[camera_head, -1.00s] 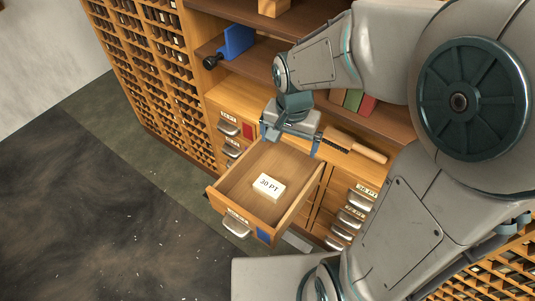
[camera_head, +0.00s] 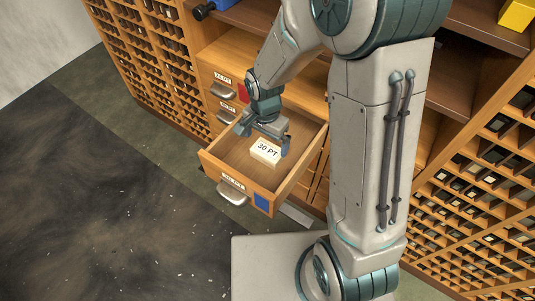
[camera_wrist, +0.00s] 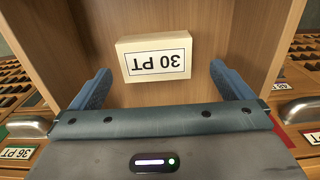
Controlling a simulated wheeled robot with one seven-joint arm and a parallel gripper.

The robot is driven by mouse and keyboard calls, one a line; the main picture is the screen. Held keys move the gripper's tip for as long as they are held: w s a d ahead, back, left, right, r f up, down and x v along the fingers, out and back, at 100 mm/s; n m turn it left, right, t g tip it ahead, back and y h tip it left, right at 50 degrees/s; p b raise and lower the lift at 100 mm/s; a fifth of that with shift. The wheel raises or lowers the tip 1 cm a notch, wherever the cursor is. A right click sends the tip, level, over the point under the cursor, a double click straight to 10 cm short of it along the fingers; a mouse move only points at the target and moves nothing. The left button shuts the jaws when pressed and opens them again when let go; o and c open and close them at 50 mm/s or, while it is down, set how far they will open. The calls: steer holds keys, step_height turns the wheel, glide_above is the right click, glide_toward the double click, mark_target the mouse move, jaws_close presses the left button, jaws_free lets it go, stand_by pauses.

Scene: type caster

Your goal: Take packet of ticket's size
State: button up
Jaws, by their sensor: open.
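The packet (camera_head: 265,152), a small cream block labelled "30 PT", lies in the open wooden drawer (camera_head: 236,180). In the wrist view the packet (camera_wrist: 155,58) appears upside down, just beyond and between my fingertips. My gripper (camera_head: 263,143) is open and empty, over the drawer, with its fingers spread to either side. The two blue fingers of my gripper (camera_wrist: 158,85) do not touch the packet in the wrist view. The drawer front carries a label, a metal handle and a blue patch.
Closed drawers with metal handles (camera_head: 224,91) stand to the left of the open one. Racks of small compartments (camera_head: 160,75) flank the cabinet. A yellow block (camera_head: 517,14) sits on the upper right shelf. The dark floor (camera_head: 90,200) in front is clear apart from small flecks.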

mark_target(267, 150)
steer(key=f+b, duration=0.1)
steer(key=f, duration=0.1)
steer(key=f+b, duration=0.1)
steer(key=f, duration=0.2)
steer(key=shift+s+d+f, duration=0.15)
steer(key=shift+d+f, duration=0.05)
steer(key=shift+r, duration=0.15)
steer(key=c, duration=1.4)
